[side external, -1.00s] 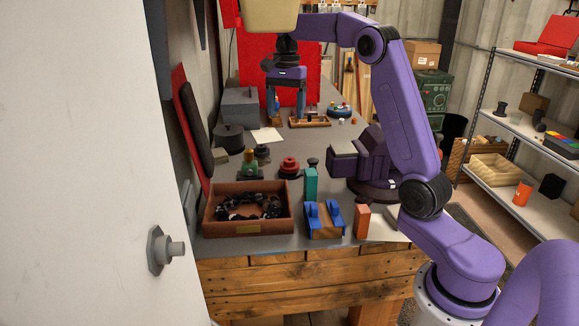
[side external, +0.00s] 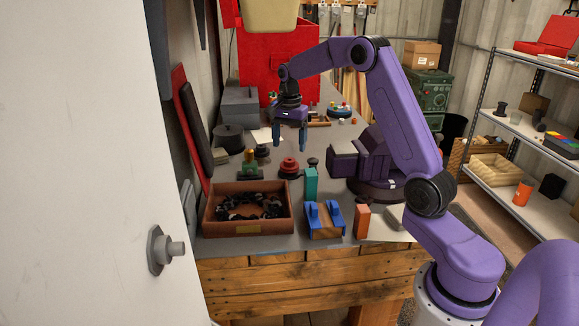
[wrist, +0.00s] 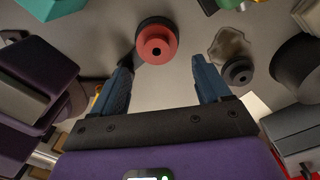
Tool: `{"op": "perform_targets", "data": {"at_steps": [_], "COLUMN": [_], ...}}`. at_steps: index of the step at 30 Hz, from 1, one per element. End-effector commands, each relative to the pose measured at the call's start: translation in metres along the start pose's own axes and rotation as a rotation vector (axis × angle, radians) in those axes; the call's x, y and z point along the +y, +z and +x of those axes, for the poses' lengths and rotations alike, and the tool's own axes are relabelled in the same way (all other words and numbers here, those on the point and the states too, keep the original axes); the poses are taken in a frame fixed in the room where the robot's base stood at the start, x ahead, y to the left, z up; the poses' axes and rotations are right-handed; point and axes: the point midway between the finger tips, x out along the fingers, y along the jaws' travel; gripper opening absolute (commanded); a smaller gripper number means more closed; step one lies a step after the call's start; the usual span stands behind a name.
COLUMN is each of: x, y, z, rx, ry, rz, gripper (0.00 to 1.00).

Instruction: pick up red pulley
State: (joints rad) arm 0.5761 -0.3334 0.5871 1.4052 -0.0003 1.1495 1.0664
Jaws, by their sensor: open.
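The red pulley (side external: 289,163) sits on the grey bench, behind the teal block and the brown tray. It has a red top with a hole and a dark lower part. In the wrist view the red pulley (wrist: 157,44) is near the top middle, ahead of the fingers and a little left of centre between them. My gripper (side external: 290,148) is open and empty, with its blue fingers pointing down above and behind the pulley. The fingers also show in the wrist view (wrist: 165,75), spread apart and not touching the pulley.
A brown tray (side external: 248,228) of dark parts stands in front. A teal block (side external: 311,184) is close to the pulley's right. A green and yellow item (side external: 249,165) stands to its left. A blue and wood piece (side external: 325,221) and an orange block (side external: 362,222) are nearer the front.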

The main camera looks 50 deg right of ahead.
Motion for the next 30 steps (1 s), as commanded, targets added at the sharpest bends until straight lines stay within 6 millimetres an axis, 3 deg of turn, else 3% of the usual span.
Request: {"op": "perform_targets", "data": {"at_steps": [5,15,24,28,29,30], "x": [0.001,0.003,0.003,0.003,0.003,0.003], "y": [0.0,0.0,0.0,0.0,0.0,0.0], "z": [0.01,0.052,0.055,0.055,0.055,0.055], "rx": [-0.001,-0.001,0.0,0.0,0.0,0.001], "ry": [0.001,0.001,-0.001,-0.001,-0.001,-0.002], "rz": [0.0,-0.001,0.0,0.0,0.0,0.0], "gripper": [0.77,0.77,0.77,0.34,0.26,0.26]}}
